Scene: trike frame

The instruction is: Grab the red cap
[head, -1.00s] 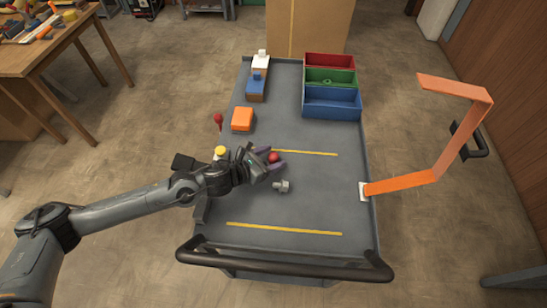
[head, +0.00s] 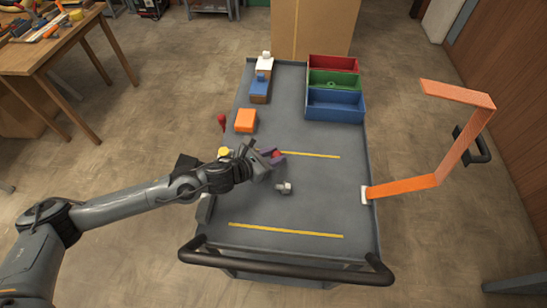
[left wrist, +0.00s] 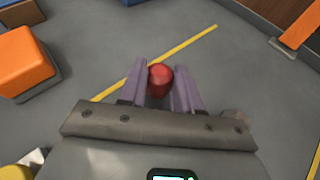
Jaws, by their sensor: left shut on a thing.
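The red cap (head: 275,153) is a small round red piece over the grey cart top, near the far yellow line. In the left wrist view the red cap (left wrist: 160,80) sits between the two purple fingers. My left gripper (head: 276,158) is shut on it, with a finger on each side, also seen in the left wrist view (left wrist: 160,88). Whether the cap still touches the cart top cannot be told. My right gripper is not in view.
A grey metal fitting (head: 284,188) lies near the left gripper. An orange block (head: 245,121), a yellow-topped piece (head: 224,152) and a red knob (head: 222,119) stand to the left. Red, green and blue bins (head: 335,104) stand at the back. An orange bent frame (head: 405,187) rises at the right edge.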

